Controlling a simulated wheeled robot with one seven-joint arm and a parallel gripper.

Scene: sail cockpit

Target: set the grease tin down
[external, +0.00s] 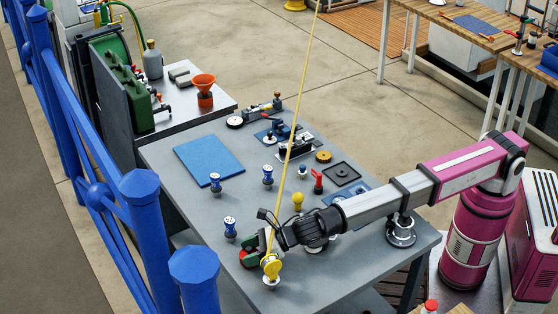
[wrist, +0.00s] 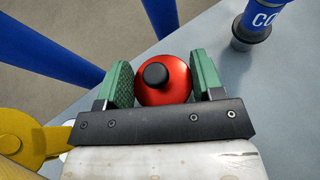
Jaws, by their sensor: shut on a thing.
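The grease tin (wrist: 170,82) is a round red tin with a black knob on top. In the wrist view it sits between the green pads of my gripper (wrist: 164,84), which is shut on it. In the external view my gripper (external: 252,254) is low at the table's near left part, and only a small red part of the tin (external: 244,256) shows beside the green pads. Whether the tin's underside touches the grey table (external: 190,192) or hangs just above it cannot be told.
A yellow pulley-like fitting (external: 271,267) with a taut rope stands close by the gripper. A blue-labelled post (external: 230,228) is just behind it; another part of such a post (wrist: 262,18) shows in the wrist view. Blue railings (external: 146,220) run along the left. A blue mat (external: 208,160) lies farther back.

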